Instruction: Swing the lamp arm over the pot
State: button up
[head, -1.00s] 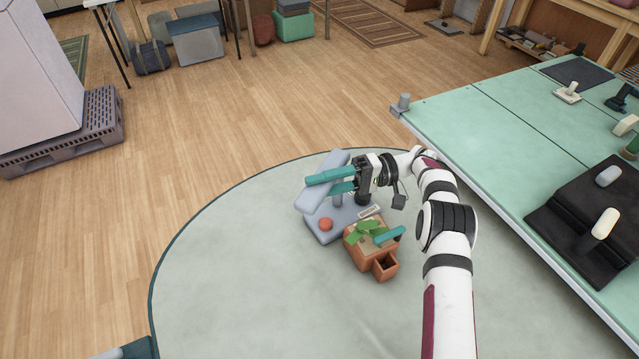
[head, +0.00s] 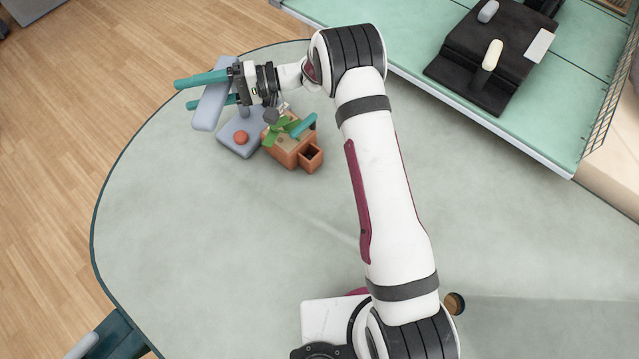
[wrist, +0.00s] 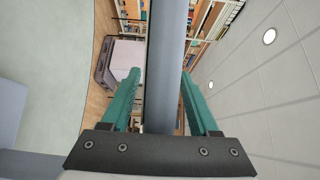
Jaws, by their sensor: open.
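The lamp has a blue-grey base (head: 232,146) with a round orange-red knob (head: 240,137). Its thick blue-grey arm (head: 208,112) lies above the base's left side, off to the left of the pot. My gripper (head: 184,95) has its teal fingers open, one on each side of the lamp arm. In the wrist view the lamp arm (wrist: 165,70) runs between the two fingers, closer to the right one; I cannot tell whether they touch. The terracotta pot (head: 283,153) with green leaves stands right of the lamp base. My gripper hides the lamp's post.
A teal-handled thing (head: 303,125) sticks out at the pot's right, above a small terracotta box (head: 311,158). The round pale-green table (head: 200,230) is clear in front and to the left. A green bench (head: 400,45) with a black device (head: 480,85) stands at the back right.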

jog(key=w+d, duration=0.1)
jog(key=d, duration=1.5)
jog(key=s+r+m+g+h, duration=0.2)
jog(key=s+r+h, duration=0.5)
jog(key=s, duration=0.5)
jog(key=s+d+m+t+h, duration=0.1)
jog(key=s+d+h, duration=0.1)
jog(key=s, duration=0.5)
jog(key=s+d+m+h, duration=0.2)
jog(key=s+d+h, duration=0.1)
jog(key=s, duration=0.5)
jog(key=shift+d+t+h, duration=0.15)
jog(key=shift+t+h, duration=0.25)
jog(key=shift+h, duration=0.2)
jog(key=shift+w+r, duration=0.1)
jog(key=shift+c, duration=0.2)
